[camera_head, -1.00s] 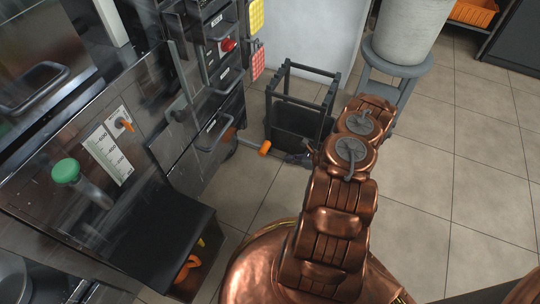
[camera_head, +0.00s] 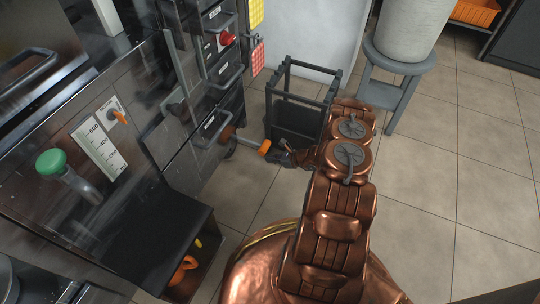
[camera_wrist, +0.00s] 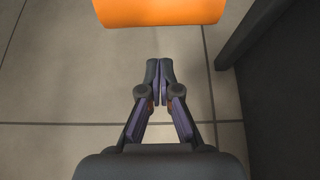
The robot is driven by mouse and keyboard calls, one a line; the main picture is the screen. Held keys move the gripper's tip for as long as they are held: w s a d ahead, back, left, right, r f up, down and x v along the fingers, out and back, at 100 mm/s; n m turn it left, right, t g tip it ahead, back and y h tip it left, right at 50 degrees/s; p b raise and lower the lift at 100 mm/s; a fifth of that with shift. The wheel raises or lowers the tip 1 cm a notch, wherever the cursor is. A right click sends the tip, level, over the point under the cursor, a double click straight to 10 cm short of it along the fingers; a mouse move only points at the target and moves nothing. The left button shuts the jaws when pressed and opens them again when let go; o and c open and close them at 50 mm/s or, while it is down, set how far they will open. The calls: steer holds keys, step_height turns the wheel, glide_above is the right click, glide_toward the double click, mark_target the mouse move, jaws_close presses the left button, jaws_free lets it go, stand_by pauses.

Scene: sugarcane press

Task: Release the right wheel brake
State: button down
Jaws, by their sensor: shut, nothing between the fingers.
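An orange-tipped lever (camera_head: 264,148) sticks out to the right from the lower side of the dark metal machine, on a grey rod near a caster wheel (camera_head: 232,146). Which wheel it serves is not marked. My gripper (camera_head: 283,156) is just right of the orange end in the head view, small and partly hard to make out there. In the wrist view my gripper (camera_wrist: 158,68) is shut and empty, its fingertips together. The orange end (camera_wrist: 158,12) lies across the top of that view, ahead of the fingertips, with a gap showing between them.
A black open-frame stand (camera_head: 297,118) is close behind my gripper; a dark edge (camera_wrist: 285,80) fills the wrist view's right side. A grey stool (camera_head: 398,70) carries a pale drum. Tiled floor is clear at right. Another orange part (camera_head: 183,268) is low under the machine.

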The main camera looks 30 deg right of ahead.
steer(key=shift+w+d+r, duration=0.1)
steer(key=shift+d+r, duration=0.05)
steer(key=shift+r, duration=0.4)
steer(key=shift+w+a+r+b, duration=0.15)
steer(key=shift+r+b, duration=0.2)
steer(key=shift+r, duration=0.4)
steer(key=shift+w+a+r+b, duration=0.1)
steer(key=shift+r+b, duration=0.25)
steer(key=shift+r, duration=0.35)
steer(key=shift+r, duration=0.1)
steer(key=shift+r, duration=0.1)
